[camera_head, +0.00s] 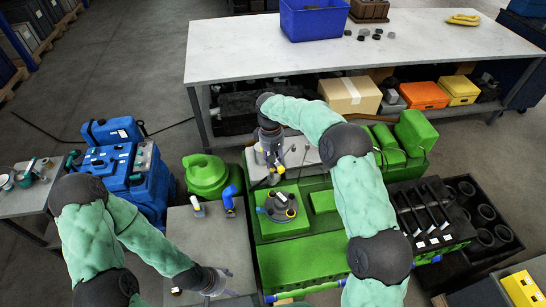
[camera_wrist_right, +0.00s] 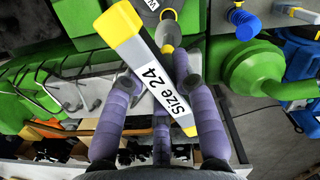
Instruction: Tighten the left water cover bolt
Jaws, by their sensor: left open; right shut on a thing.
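My right gripper (camera_head: 273,168) is over the green engine (camera_head: 300,253), near its top. In the right wrist view its purple fingers (camera_wrist_right: 157,73) are shut on a pale tool (camera_wrist_right: 150,62) marked "Size 24", with yellow ends. A dark grey round cover (camera_head: 279,204) with yellow spots sits on the engine just in front of this gripper. I cannot tell whether the tool touches a bolt. My left gripper (camera_head: 222,280) is open and empty over the grey bench.
The grey bench (camera_head: 210,240) carries a yellow-and-white tool (camera_head: 198,206) and a blue one (camera_head: 230,199). A long white table (camera_head: 400,45) stands behind. A black crate (camera_head: 490,222) is at right.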

